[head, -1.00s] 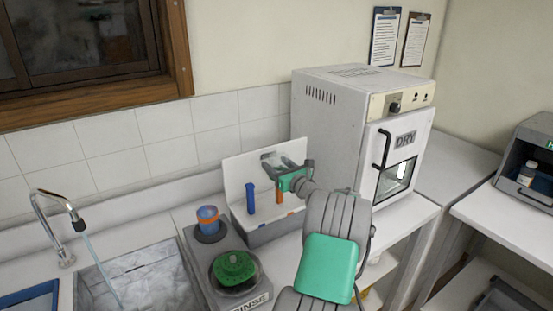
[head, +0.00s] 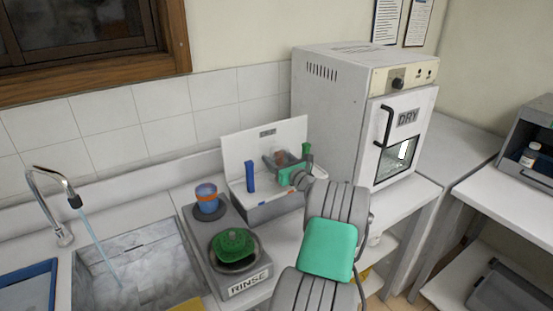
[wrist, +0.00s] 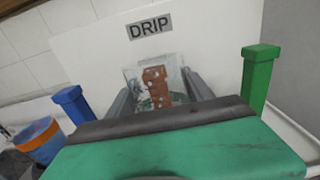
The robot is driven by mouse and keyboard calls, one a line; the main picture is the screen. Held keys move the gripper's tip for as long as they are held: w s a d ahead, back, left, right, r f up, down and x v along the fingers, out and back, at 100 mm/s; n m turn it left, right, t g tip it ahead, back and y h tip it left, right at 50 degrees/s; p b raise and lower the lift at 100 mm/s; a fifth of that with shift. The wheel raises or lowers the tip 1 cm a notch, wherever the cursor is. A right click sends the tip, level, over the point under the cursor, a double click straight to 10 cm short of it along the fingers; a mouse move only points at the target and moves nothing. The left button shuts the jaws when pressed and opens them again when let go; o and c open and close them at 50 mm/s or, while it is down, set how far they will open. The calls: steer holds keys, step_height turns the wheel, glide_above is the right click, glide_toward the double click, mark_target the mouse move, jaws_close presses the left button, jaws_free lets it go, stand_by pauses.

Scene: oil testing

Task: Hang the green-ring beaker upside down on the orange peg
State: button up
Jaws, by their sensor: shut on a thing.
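The DRIP rack (head: 240,150) has a white back panel with a blue peg (head: 250,176), a green peg (head: 306,150) and an orange peg (wrist: 154,82) between them. My gripper (head: 281,163) is at the middle of the rack, in front of the panel. In the wrist view its two dark fingers are shut on a clear glass beaker (wrist: 134,78) with some green near its lower part. The orange peg shows through the glass; I cannot tell for certain whether it is inside or behind it. The peg's base is hidden by my gripper.
A blue cup with an orange band (head: 206,196) and a green object (head: 232,243) stand on the RINSE unit (head: 250,282) left of the rack. The sink with running tap (head: 48,200) is further left. The DRY oven (head: 335,110) stands close on the right.

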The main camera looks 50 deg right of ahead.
steer(key=shift+f, duration=0.4)
stand_by(0.3)
steer(key=o, duration=1.5)
steer(key=b+v, duration=0.2)
steer(key=v, duration=0.6)
steer(key=shift+w, duration=0.1)
